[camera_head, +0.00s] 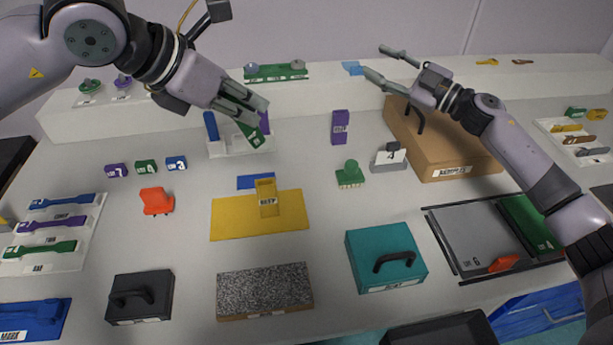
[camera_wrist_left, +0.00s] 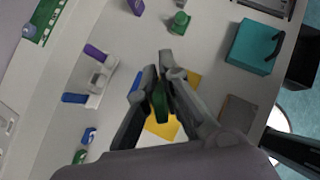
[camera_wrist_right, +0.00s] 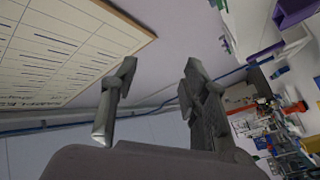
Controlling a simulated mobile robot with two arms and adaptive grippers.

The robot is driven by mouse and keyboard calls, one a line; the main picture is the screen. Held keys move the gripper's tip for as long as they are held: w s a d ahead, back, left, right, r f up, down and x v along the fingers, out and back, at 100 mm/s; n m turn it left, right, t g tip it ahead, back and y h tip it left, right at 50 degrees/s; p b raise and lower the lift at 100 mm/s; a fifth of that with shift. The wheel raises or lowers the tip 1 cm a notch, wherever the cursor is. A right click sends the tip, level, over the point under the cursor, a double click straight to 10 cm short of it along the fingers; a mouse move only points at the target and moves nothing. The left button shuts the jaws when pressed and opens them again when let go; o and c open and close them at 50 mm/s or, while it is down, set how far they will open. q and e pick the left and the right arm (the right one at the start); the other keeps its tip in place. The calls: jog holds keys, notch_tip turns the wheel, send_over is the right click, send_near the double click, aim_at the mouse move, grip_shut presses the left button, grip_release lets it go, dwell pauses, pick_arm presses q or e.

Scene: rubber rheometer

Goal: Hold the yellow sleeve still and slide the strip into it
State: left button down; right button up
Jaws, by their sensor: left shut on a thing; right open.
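The yellow sleeve (camera_head: 267,199) stands upright on a yellow mat (camera_head: 232,218) mid-table, with no gripper on it. My left gripper (camera_head: 256,112) is shut on a green strip (camera_head: 250,134), held tilted above the table, behind and apart from the sleeve. The strip also shows between the fingers in the left wrist view (camera_wrist_left: 160,103). In that view the yellow mat (camera_wrist_left: 160,130) is partly hidden behind my fingers, and I cannot make out the sleeve. My right gripper (camera_head: 373,61) is open and empty, raised at the back right, away from the sleeve.
A white rack (camera_head: 228,150) with blue and purple upright pieces stands just behind the strip. A flat blue piece (camera_head: 256,181) lies behind the sleeve. A teal box (camera_head: 386,257), a speckled block (camera_head: 265,291) and a cardboard box (camera_head: 460,158) stand around. Table left of the mat is partly clear.

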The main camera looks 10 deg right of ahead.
jog(key=s+a+f+n+g+y, duration=0.2)
jog(key=s+a+g, duration=0.25)
jog(key=a, duration=0.45)
jog(key=g+h, duration=0.2)
jog(key=g, duration=0.8)
send_near(268, 198)
jog(key=shift+w+a+f, duration=0.5)
jog(key=shift+w+a, duration=0.2)
jog(key=shift+a, duration=0.1)
jog(key=shift+s+a+f, duration=0.15)
jog(key=shift+a, duration=0.05)
jog(key=x, duration=1.1)
jog(key=shift+a+f, duration=0.1)
jog(key=shift+a, duration=0.15)
jog(key=shift+c, duration=0.4)
grip_shut()
